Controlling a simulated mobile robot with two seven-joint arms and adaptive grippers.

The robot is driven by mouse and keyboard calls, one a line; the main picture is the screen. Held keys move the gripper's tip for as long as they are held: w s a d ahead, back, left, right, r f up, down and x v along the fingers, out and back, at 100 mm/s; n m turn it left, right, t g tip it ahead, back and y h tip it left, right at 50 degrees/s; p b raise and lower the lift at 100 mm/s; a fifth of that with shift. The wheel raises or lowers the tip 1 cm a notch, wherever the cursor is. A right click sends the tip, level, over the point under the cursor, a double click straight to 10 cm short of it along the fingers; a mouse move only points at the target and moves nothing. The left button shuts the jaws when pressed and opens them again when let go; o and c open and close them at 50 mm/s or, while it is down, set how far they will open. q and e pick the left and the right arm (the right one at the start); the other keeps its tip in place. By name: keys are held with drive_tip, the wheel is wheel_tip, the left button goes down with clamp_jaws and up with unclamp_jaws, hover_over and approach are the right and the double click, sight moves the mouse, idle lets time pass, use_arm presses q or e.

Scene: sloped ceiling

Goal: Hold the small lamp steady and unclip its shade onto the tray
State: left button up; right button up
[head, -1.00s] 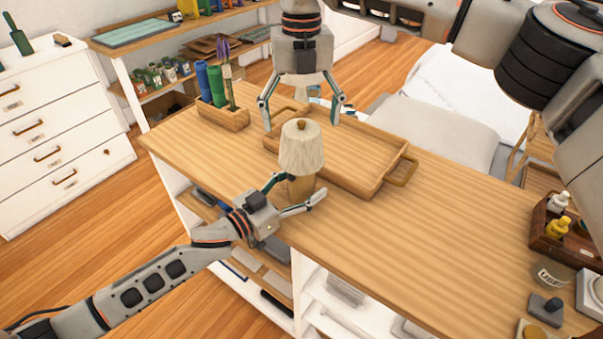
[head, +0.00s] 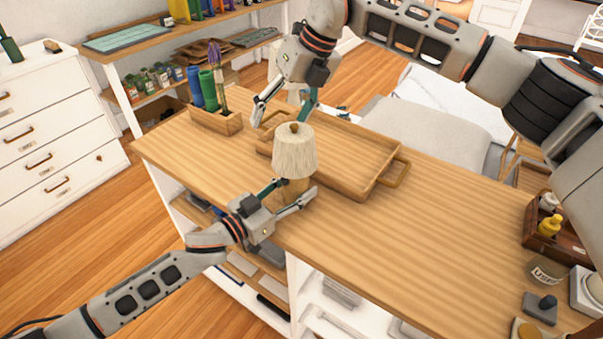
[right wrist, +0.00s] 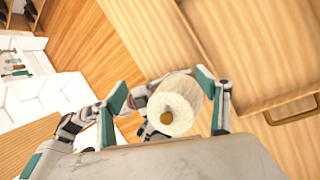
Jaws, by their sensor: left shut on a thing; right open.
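The small lamp has a pale ribbed shade (head: 294,155) with a wooden knob on top, above a wooden base (head: 294,188). It is upright at the table's near edge, in front of the tray. My left gripper (head: 289,196) is shut on the lamp's base, which its fingers partly hide. The shade is on the lamp. My right gripper (head: 281,114) is open and empty, above and behind the shade, tilted. In the right wrist view the shade (right wrist: 180,98) appears between its fingers, with no clear contact. The wooden tray (head: 345,190) lies empty behind the lamp.
A wooden holder (head: 218,122) with blue and green tubes stands left of the tray. A box of bottles (head: 537,240) and a jar (head: 543,272) are at the right end. The wooden tabletop (head: 430,235) between is clear.

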use_arm(q)
drive_tip(key=shift+a, duration=0.1)
use_arm(e)
drive_tip(key=s+a+n+y, duration=0.4)
drive_tip(key=a, duration=0.4)
drive_tip(key=s+a+n+y, duration=0.3)
drive_tip(key=s+a, duration=0.1)
drive_tip(key=a, duration=0.4)
drive_tip(key=s+a+r+t+y, duration=0.3)
drive_tip(key=s+a+r+y, duration=0.25)
drive_tip(key=r+y, duration=0.25)
drive_tip(key=d+r+m+t, duration=0.2)
drive_tip(key=d+t, duration=0.2)
drive_tip(key=t, duration=0.2)
drive_tip(key=m+t+h, duration=0.8)
drive_tip(key=m+h, duration=0.2)
drive_tip(key=h, duration=0.8)
approach(294, 133)
drive_tip(key=w, duration=0.7)
drive_tip(key=w+a, duration=0.1)
drive_tip(key=w, duration=0.2)
drive_tip(key=shift+w+f, duration=0.25)
